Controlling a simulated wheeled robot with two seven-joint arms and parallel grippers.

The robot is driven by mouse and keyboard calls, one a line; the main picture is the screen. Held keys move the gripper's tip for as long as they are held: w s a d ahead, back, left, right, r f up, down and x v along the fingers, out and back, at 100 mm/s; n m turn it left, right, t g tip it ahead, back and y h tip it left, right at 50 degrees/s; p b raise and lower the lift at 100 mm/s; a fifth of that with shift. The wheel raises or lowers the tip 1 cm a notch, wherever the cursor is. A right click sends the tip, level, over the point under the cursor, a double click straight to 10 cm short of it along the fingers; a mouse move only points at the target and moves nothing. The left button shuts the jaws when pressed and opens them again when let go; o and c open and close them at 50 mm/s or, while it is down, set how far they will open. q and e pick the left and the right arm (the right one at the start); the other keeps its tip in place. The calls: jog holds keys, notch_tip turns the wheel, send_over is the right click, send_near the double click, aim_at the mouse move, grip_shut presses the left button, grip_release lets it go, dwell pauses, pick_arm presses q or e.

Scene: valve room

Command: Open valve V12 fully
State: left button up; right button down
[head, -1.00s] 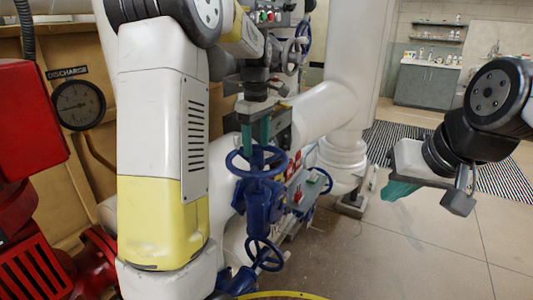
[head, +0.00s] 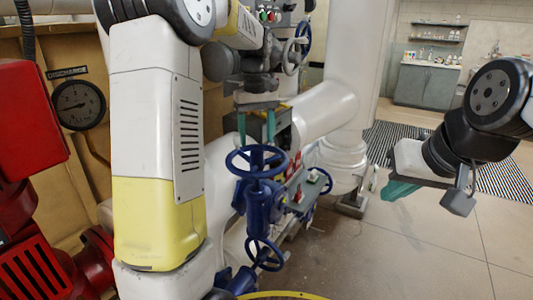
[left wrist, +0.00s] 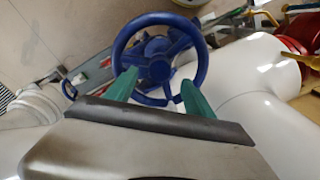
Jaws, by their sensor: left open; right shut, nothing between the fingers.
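A blue handwheel (head: 258,173) lies about level on top of a blue valve body (head: 263,200) in the head view. Its rim and spokes show in the left wrist view (left wrist: 159,67). No V12 label is readable. My left gripper (head: 256,139) is open, with green fingers pointing down just above the wheel's far side. In the left wrist view the fingers (left wrist: 159,84) are spread at the near part of the rim; I cannot tell whether they touch it. My right gripper (head: 398,192) is shut and empty, well to the right of the valve.
Another blue handwheel (head: 264,254) sits below, one (head: 321,182) at right, and one (head: 296,57) higher up. Thick white pipes (head: 335,100) stand behind. A discharge gauge (head: 79,104) and red machinery (head: 30,120) are at left. The floor (head: 430,235) at right is clear.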

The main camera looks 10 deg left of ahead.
pick_arm(q)
jog(key=m, duration=0.6)
jog(key=shift+m, duration=0.3)
jog(key=m, duration=1.9)
jog(key=shift+m, duration=0.3)
